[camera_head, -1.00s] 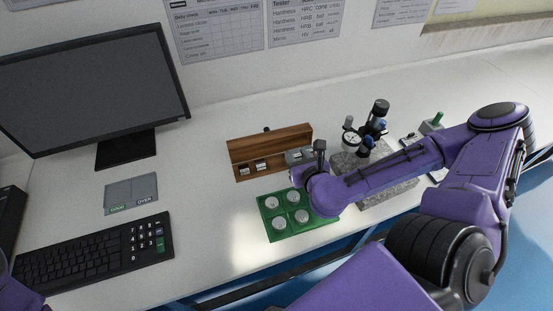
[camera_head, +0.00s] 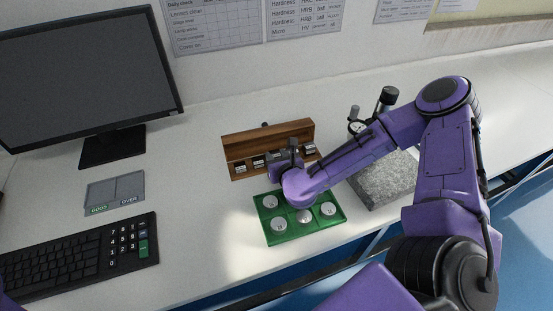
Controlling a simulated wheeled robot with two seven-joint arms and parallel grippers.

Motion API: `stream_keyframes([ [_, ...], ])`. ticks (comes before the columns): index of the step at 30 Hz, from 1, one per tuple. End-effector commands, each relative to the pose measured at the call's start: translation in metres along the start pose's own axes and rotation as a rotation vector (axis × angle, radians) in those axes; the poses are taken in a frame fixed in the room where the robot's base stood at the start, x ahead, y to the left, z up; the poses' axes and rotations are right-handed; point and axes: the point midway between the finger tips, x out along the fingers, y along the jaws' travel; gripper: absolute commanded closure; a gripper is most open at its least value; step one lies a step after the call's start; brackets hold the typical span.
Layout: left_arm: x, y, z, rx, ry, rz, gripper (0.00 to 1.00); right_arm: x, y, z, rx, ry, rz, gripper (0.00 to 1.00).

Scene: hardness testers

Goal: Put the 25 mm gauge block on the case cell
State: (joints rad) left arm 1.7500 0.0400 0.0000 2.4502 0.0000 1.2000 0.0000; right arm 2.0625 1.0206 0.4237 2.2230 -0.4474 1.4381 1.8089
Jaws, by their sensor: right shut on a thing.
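The wooden case (camera_head: 268,138) stands open behind the green tray, with small metal blocks (camera_head: 241,168) in a row of cells along its front. Block labels are too small to read. My right gripper (camera_head: 283,160) is at the front middle of the case, over its row of cells. It is shut on the 25 mm gauge block, which is mostly hidden by the fingers and wrist. I cannot tell whether the block touches the cell. My left gripper is out of view.
The green tray (camera_head: 289,236) with several round metal discs lies just in front of the case, partly under my right wrist. A granite stand (camera_head: 385,180) with a dial gauge is on the right. The monitor (camera_head: 85,75), keyboard (camera_head: 75,258) and grey GOOD/OVER pad (camera_head: 115,193) are on the left.

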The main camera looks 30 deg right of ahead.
Motion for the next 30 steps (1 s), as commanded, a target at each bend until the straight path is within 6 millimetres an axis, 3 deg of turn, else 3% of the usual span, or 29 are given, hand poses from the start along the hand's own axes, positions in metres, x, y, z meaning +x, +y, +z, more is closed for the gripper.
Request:
stream_keyframes([
  [11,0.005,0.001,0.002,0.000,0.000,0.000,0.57,0.003,0.000,-0.005,0.001,-0.002,0.000,1.00],
  [12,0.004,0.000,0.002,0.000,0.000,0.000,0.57,0.002,0.000,-0.005,0.001,-0.001,0.000,0.56],
  [13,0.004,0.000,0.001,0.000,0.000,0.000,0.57,0.002,0.000,-0.004,0.001,-0.001,0.000,0.51],
  [24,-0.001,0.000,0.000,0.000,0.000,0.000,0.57,-0.003,0.000,-0.001,0.002,-0.001,0.000,0.51],
  [30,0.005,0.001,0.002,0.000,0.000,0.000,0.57,-0.046,0.000,-0.002,0.007,-0.001,0.002,0.51],
])
